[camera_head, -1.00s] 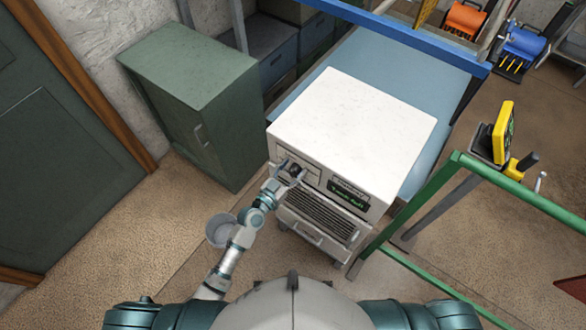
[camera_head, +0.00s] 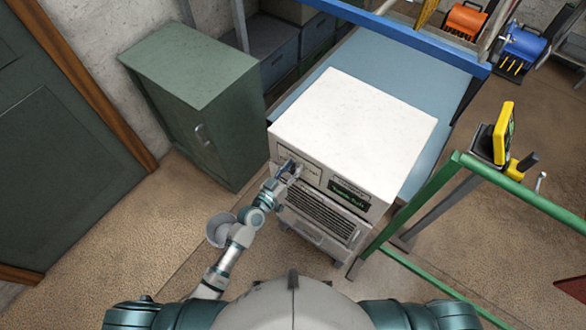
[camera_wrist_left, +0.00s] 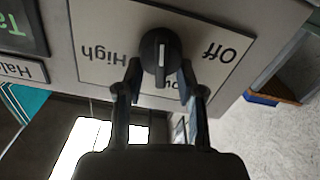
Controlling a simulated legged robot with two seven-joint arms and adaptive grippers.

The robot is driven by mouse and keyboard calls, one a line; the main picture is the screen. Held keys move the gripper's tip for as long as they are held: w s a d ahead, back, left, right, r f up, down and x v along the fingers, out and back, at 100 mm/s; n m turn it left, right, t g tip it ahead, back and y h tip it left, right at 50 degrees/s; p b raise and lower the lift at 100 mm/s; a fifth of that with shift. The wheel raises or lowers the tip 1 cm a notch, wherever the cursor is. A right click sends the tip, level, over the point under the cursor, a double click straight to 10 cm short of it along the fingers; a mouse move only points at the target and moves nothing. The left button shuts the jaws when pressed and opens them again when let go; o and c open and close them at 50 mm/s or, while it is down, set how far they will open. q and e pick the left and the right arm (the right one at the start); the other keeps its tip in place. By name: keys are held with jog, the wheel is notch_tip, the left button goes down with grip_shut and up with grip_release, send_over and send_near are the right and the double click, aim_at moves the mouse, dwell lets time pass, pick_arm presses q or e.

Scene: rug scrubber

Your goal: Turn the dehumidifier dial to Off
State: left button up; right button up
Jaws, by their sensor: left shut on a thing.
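The dehumidifier (camera_head: 352,128) is a white box with a dark display and a front grille. Its dial (camera_wrist_left: 160,50) is a round black knob with a white line, on a pale label plate (camera_wrist_left: 95,22). In the left wrist view the plate appears upside down, with "High" left of the dial and "Off" right of it. A third label below is partly hidden by my fingers. The white line stands about vertical in that view, not toward "Off". My left gripper (camera_head: 290,170) is shut on the dial, one finger on each side (camera_wrist_left: 159,76). My right gripper is out of view.
A green cabinet (camera_head: 190,95) stands left of the dehumidifier. A green rail (camera_head: 520,195) with a yellow device (camera_head: 503,132) is at the right. Bare floor lies to the front left. A blue surface (camera_head: 400,62) is behind the dehumidifier.

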pick_arm(q)
jog(key=n, duration=0.5)
jog(key=shift+w+a+f, duration=0.25)
jog(key=shift+a+f, duration=0.05)
jog(key=shift+a, duration=0.1)
jog(key=shift+w+a+f+n, duration=0.1)
jog(key=shift+f+n, duration=0.05)
jog(key=shift+n, duration=0.95)
jog(key=shift+w+a+f+n, duration=0.1)
jog(key=shift+f+n, duration=0.05)
jog(key=shift+n, duration=0.95)
jog(key=shift+s, duration=0.1)
jog(key=o, duration=1.1)
jog(key=shift+f, duration=0.1)
jog(key=shift+o, duration=0.2)
jog(key=shift+d, duration=0.1)
jog(key=v, duration=1.1)
jog(key=shift+s+a, duration=0.25)
jog(key=shift+a, duration=0.05)
